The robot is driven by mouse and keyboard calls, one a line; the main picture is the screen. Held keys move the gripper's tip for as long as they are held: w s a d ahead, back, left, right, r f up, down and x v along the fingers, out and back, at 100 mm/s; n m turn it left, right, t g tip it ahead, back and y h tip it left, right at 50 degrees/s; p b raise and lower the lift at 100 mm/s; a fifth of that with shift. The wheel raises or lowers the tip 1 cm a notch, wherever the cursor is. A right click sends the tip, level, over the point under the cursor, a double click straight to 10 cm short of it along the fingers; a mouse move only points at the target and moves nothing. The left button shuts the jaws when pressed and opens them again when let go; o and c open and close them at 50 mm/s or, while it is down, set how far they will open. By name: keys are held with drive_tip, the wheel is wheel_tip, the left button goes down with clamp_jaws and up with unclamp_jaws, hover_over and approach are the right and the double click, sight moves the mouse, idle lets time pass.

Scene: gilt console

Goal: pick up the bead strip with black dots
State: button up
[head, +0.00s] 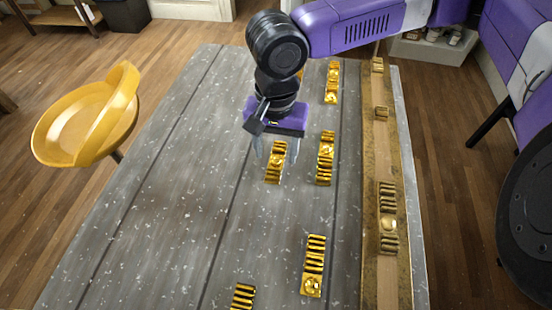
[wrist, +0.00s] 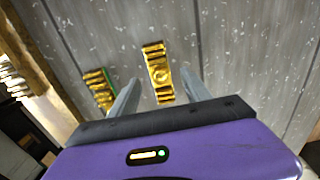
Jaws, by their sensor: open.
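Several gold ridged strips lie on the grey plank table; I cannot make out black dots on any, so I cannot tell which is the bead strip with black dots. My gripper (head: 271,152) is open and points down over one gold strip (head: 275,163). In the wrist view that strip (wrist: 158,73) shows between and just beyond my two fingertips (wrist: 161,84), not gripped. A second strip (head: 325,158) lies close to its right in the head view. In the wrist view a strip (wrist: 98,88) lies outside the left finger.
More gold strips lie at the back (head: 332,82), front right (head: 314,266) and front edge (head: 242,296). A raised wooden rail (head: 388,280) along the right side carries gilt pieces (head: 388,220). A yellow chair (head: 90,120) stands left. The table's left half is clear.

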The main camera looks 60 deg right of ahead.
sight(276, 161)
drive_tip(key=shift+f, duration=1.35)
clamp_jaws()
drive_tip(key=shift+r, duration=0.1)
